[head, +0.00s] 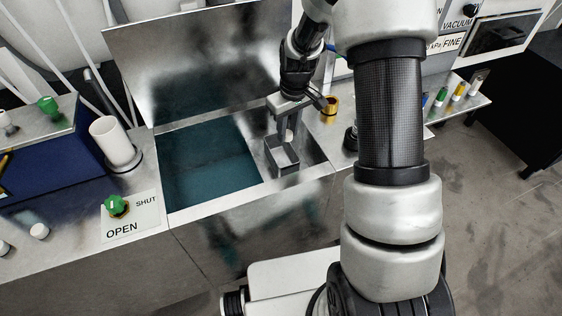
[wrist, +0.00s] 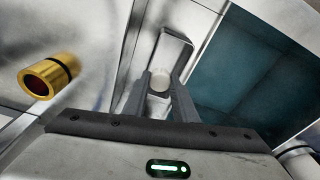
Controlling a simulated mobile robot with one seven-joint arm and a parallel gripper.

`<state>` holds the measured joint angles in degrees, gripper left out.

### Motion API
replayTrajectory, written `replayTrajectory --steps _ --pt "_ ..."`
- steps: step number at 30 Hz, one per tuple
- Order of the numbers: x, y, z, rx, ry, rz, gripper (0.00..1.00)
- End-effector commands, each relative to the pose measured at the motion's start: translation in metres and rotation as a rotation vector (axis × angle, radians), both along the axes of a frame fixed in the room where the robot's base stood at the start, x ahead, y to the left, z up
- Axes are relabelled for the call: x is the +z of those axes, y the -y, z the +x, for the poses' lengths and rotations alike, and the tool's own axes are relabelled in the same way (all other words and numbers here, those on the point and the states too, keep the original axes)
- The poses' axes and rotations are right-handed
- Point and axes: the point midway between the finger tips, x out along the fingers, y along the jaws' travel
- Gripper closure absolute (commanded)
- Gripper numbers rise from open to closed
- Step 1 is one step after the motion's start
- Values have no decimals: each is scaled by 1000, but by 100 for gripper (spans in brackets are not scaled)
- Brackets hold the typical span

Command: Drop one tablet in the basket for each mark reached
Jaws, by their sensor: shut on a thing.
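My gripper (head: 284,133) points down over a small open metal basket (head: 286,171) at the right end of the sunken bay. In the wrist view my gripper's fingers (wrist: 160,84) are closed on a pale round tablet (wrist: 160,79). The basket's frame (wrist: 184,42) shows just beyond the fingertips. The tablet is hidden behind the fingers in the head view. The gap between fingertips and basket is hard to judge. The basket's floor and contents cannot be made out.
Left of the basket is a teal-floored bay (head: 205,165) with a raised metal lid (head: 200,60) behind. A green knob (head: 115,203) sits on an OPEN/SHUT plate. A white cylinder (head: 113,145) stands left. A gold cylinder (head: 330,108) stands right of my gripper, also in the wrist view (wrist: 60,68).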

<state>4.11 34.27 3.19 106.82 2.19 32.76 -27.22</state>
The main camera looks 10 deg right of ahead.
Motion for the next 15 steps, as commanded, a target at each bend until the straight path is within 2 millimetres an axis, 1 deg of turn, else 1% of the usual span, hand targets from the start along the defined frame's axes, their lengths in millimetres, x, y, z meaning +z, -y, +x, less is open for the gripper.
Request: replayTrajectory --steps 1,8,9,12,15 --pt "-2 0 0 0 0 0 96" --pt "-2 0 0 0 1 -1 96" --pt "-2 0 0 0 1 -1 68" --pt "-1 0 0 0 1 -1 53" --pt "-1 0 0 0 1 -1 53"
